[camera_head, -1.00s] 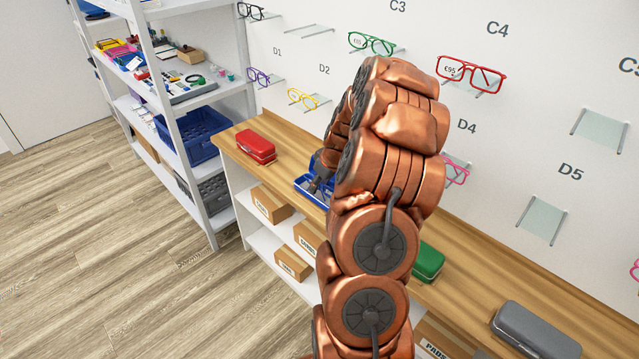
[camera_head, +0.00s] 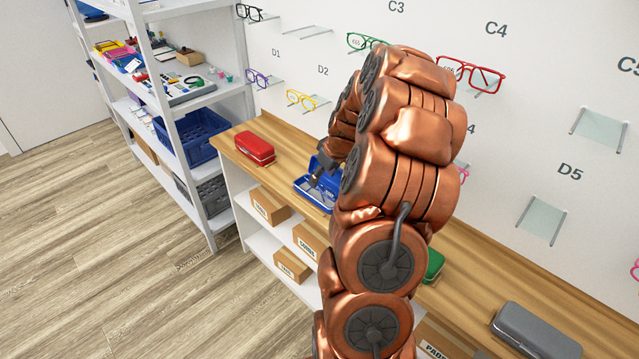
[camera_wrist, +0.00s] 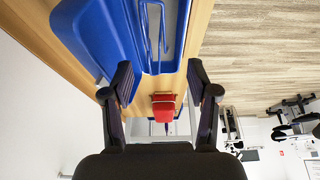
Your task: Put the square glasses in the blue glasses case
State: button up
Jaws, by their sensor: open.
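The blue glasses case (camera_head: 302,187) stands open on the wooden counter, and its lid and tray also show close up in the wrist view (camera_wrist: 100,35). A thin blue glasses frame (camera_wrist: 148,45) lies in the grey-lined tray; only part of it shows, so I cannot tell whether its lenses are square. My gripper (camera_wrist: 160,68) is open, its fingers spread and nothing visible between them. In the head view my gripper (camera_head: 318,174) is just above the case, partly hidden by my arm.
A red case (camera_head: 255,149), a partly hidden green case (camera_head: 434,266) and a grey case (camera_head: 535,331) are on the counter (camera_head: 480,270). Purple (camera_head: 257,78), yellow (camera_head: 301,99), green (camera_head: 366,41) and red glasses (camera_head: 470,74) hang on the wall. A shelf unit (camera_head: 175,100) stands left.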

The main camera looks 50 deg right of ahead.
jog(key=b+v, duration=0.1)
jog(key=v, duration=0.7)
jog(key=s+a+r+n+g+y, duration=0.1)
jog(key=s+a+g, duration=0.1)
jog(key=a, duration=1.1)
jog(key=s+a+r+g, duration=0.1)
jog(key=s+a+r, duration=0.15)
jog(key=a, duration=1.05)
jog(key=s+a+g, duration=0.1)
jog(key=s+a, duration=0.2)
jog(key=s, duration=0.3)
jog(key=s+a+f+g, duration=0.1)
jog(key=s+a, duration=0.3)
jog(key=s, duration=0.3)
jog(key=s+a+f+g+h, duration=0.1)
jog(key=s+a, duration=0.3)
jog(key=s, duration=0.3)
jog(key=shift+s+a+m, duration=0.25)
jog(key=shift+m, duration=0.15)
